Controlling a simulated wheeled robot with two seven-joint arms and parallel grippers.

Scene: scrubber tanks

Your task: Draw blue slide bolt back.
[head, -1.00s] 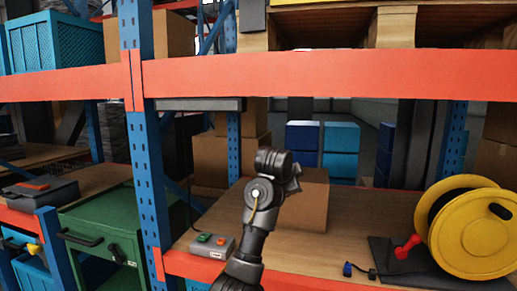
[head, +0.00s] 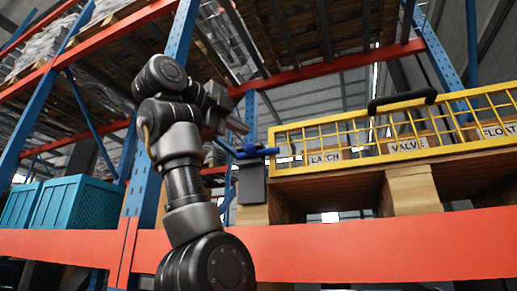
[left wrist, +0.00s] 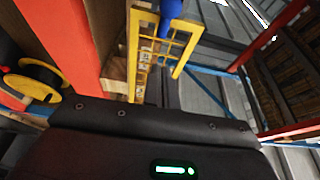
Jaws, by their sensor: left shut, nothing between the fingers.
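The blue slide bolt (head: 250,151) sits on top of a dark grey post or box (head: 251,184) at the left end of a yellow mesh basket (head: 345,137). A blue part, likely the same bolt, shows at the top of the left wrist view (left wrist: 170,10), above the yellow mesh. My left gripper (head: 236,124) is shut and empty, just above and left of the bolt. It looks apart from the bolt, though the exact gap is hard to tell. The left wrist view shows the dark gripper body across the bottom. My right gripper is not in view.
The basket has a black handle (head: 402,101) and holds boxes labelled LATCH, VALVE and FLOAT. It stands on a wooden pallet (head: 412,188) above an orange beam (head: 350,248). A blue upright (head: 143,195) and teal crates (head: 78,203) are at left.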

